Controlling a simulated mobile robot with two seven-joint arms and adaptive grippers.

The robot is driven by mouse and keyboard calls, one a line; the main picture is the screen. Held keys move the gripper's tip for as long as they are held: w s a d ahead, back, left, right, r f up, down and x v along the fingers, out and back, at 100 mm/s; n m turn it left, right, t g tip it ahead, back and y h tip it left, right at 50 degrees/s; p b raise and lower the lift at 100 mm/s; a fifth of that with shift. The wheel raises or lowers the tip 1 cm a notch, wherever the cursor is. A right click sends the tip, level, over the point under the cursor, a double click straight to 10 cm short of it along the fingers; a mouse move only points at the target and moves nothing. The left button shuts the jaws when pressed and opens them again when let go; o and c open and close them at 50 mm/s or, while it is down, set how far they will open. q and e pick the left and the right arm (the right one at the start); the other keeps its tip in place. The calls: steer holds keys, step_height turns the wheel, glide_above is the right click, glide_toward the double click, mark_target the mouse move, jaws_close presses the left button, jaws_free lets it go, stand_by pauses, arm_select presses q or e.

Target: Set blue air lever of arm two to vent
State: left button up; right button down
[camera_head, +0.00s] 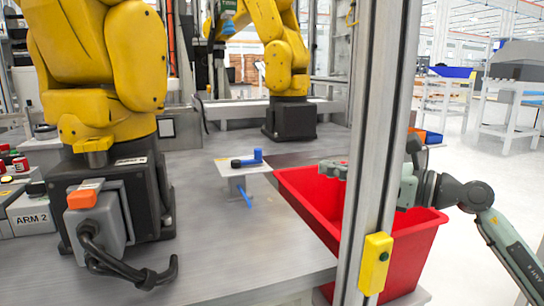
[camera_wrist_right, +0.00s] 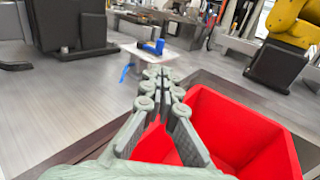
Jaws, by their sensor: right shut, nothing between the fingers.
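A blue lever (camera_head: 251,158) with a black round end lies on a small pale plate (camera_head: 228,169) raised on a stand. A blue piece (camera_head: 245,197) hangs below the plate. The lever also shows in the right wrist view (camera_wrist_right: 153,47), beyond my fingertips. The yellow arm with the ARM 2 sign (camera_head: 33,218) at its base stands at the left. My right gripper (camera_head: 324,168) is shut and empty, above the red bin and to the right of the lever, apart from it. In the wrist view its fingers (camera_wrist_right: 160,73) point towards the plate. My left gripper is not in view.
A red bin (camera_head: 400,268) stands at the table's right edge, below my right gripper. A grey upright post (camera_head: 367,150) with a yellow box (camera_head: 375,263) crosses in front of my right arm. A second yellow arm (camera_head: 281,65) stands behind. The grey table (camera_head: 250,255) is clear in front.

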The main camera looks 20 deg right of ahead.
mark_target(261, 153)
steer(key=p+x, duration=0.3)
steer(key=x, duration=1)
steer(key=shift+r, duration=0.15)
steer(key=shift+w+a, duration=0.3)
steer(key=shift+w, duration=0.05)
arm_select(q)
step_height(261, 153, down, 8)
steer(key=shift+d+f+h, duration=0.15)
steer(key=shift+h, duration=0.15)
arm_select(e)
steer(key=shift+f, duration=0.25)
